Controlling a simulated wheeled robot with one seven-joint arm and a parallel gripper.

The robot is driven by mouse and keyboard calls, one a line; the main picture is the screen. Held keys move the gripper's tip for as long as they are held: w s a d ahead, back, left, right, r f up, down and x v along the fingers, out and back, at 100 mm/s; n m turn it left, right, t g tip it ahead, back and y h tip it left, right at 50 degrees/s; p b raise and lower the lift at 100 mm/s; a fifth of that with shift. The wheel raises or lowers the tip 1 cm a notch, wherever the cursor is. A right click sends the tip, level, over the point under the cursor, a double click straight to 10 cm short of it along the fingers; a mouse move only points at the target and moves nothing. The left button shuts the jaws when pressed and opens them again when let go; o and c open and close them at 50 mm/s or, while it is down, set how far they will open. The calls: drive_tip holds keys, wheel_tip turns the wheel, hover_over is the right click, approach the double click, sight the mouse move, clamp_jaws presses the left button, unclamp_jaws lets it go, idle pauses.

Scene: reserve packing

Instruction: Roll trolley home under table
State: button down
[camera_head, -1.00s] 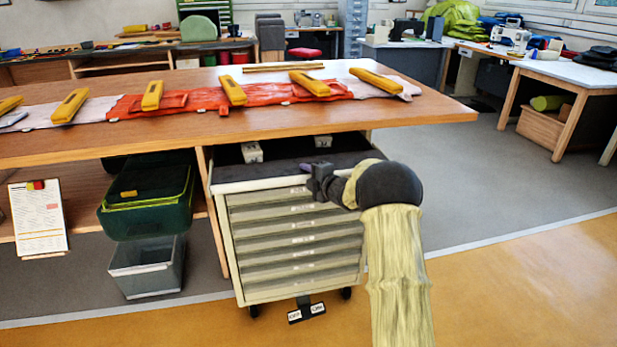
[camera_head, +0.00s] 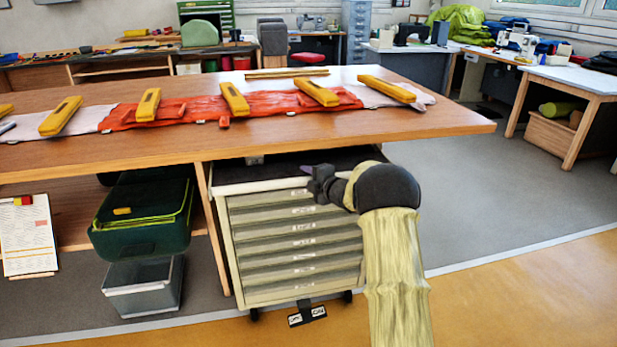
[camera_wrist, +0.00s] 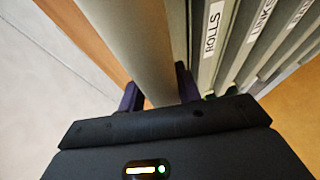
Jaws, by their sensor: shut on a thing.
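The trolley (camera_head: 297,250) is a pale cabinet with several labelled shallow drawers and a dark top, on dark castors. Its rear part is under the wooden table (camera_head: 440,122), and its front stands out past the table's front edge. A black foot pedal (camera_head: 307,314) shows at its base. My gripper (camera_head: 318,183) is at the trolley's top front edge. In the wrist view, my gripper's fingers (camera_wrist: 160,92) are shut around the trolley's pale rail (camera_wrist: 145,45), beside the drawer labels. The trolley's far end is hidden under the tabletop.
A table leg panel (camera_head: 213,235) stands close along the trolley's left side. Left of it are a dark green bin (camera_head: 140,235) and a grey tub (camera_head: 145,290). An orange-red textile with yellow weights (camera_head: 235,100) lies on the table. The floor to the right is clear.

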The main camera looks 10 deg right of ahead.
drive_tip(key=shift+a+f, duration=0.15)
drive_tip(key=shift+f, duration=0.35)
drive_tip(key=c, duration=1.3)
unclamp_jaws()
drive_tip(key=shift+o, duration=0.7)
drive_tip(key=shift+w+f, duration=0.1)
drive_tip(key=shift+d+r, duration=0.25)
drive_tip(key=shift+d, duration=0.05)
